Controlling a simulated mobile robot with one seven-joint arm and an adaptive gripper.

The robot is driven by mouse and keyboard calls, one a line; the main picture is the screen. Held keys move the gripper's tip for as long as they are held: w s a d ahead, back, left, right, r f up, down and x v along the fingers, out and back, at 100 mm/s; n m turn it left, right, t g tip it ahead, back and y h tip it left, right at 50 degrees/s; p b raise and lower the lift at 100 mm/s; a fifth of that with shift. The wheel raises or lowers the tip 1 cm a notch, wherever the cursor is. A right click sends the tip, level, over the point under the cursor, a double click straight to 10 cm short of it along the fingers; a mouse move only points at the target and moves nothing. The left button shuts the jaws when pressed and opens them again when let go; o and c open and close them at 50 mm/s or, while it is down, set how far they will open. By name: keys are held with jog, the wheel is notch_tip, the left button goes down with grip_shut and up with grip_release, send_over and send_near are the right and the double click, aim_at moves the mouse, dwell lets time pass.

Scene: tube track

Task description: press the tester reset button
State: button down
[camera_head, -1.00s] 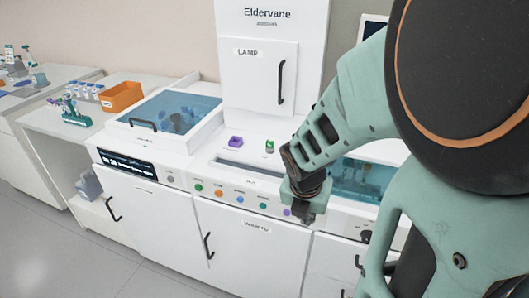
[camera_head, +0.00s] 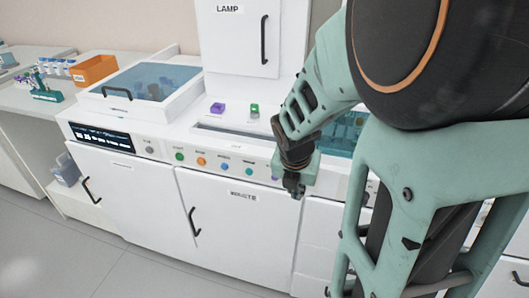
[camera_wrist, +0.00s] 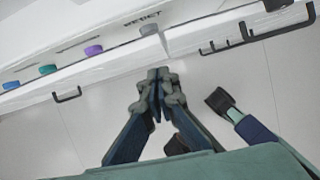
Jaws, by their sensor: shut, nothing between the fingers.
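In the wrist view a grey button (camera_wrist: 148,29) sits on the white front panel under a label that looks like "RESET". A purple button (camera_wrist: 93,50), a teal button (camera_wrist: 47,69) and a blue one lie in a row to its left. My gripper (camera_wrist: 158,77) is shut and empty, its fingertips below the grey button in the picture and apparently apart from it. In the head view my gripper (camera_head: 295,190) is in front of the panel, just right of the purple button (camera_head: 275,178). The grey button is hidden there behind my gripper.
Green (camera_head: 179,156) and orange (camera_head: 201,161) buttons continue the row leftward. Door handles (camera_head: 193,222) stick out below the panel. The floor (camera_head: 150,270) in front of the cabinets is clear.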

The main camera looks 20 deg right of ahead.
jog(key=w+d, duration=0.2)
jog(key=w, duration=0.1)
jog(key=shift+w+d+f, duration=0.15)
jog(key=shift+d+f, duration=0.15)
jog(key=shift+f, duration=0.05)
jog(key=shift+w+r, duration=0.1)
